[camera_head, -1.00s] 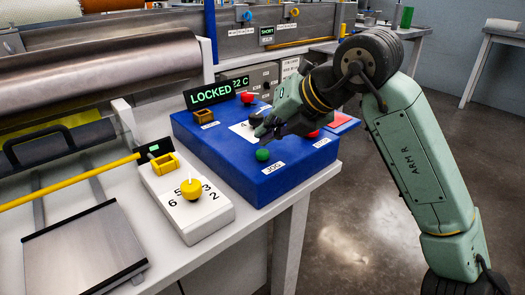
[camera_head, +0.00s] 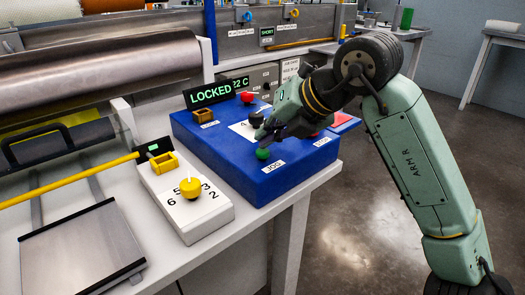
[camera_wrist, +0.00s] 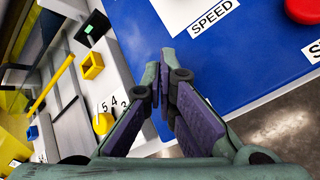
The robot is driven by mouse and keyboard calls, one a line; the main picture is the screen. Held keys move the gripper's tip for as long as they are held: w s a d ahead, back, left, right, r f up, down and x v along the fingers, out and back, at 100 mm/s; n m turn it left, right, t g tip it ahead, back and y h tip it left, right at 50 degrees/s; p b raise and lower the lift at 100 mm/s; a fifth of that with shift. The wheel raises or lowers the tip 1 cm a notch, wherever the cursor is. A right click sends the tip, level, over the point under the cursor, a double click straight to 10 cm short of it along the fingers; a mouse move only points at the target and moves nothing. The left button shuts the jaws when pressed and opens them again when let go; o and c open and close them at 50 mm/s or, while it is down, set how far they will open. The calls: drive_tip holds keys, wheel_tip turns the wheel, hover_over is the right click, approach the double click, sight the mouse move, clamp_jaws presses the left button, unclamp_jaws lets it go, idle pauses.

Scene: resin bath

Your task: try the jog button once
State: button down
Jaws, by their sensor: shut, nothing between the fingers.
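The green jog button (camera_head: 263,154) sits near the front edge of the blue control box (camera_head: 215,150), behind a label that seems to read JOG. My gripper (camera_head: 262,138) is shut and empty, its fingertips pointing down right at the button. The fingertips look to be on or just above the button's top; I cannot tell if they touch. In the wrist view my gripper (camera_wrist: 163,90) has its fingers together over the blue box (camera_wrist: 150,25). The button does not show there and seems hidden behind the fingers.
A red button (camera_wrist: 303,10) and a SPEED label (camera_wrist: 213,17) lie on the box near my gripper. A black knob (camera_head: 256,119) and a red knob (camera_head: 247,96) stand farther back. A white box with a yellow knob (camera_head: 190,188) stands to the left.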

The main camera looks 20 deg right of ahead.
sight(267, 149)
drive_tip(key=shift+f+b, duration=0.6)
idle(0.5)
drive_tip(key=shift+r, duration=0.1)
drive_tip(key=shift+r+p, duration=0.65)
drive_tip(key=shift+r, duration=0.3)
drive_tip(key=shift+r+p, duration=1.75)
drive_tip(key=shift+r, duration=0.8)
drive_tip(key=shift+f, duration=0.1)
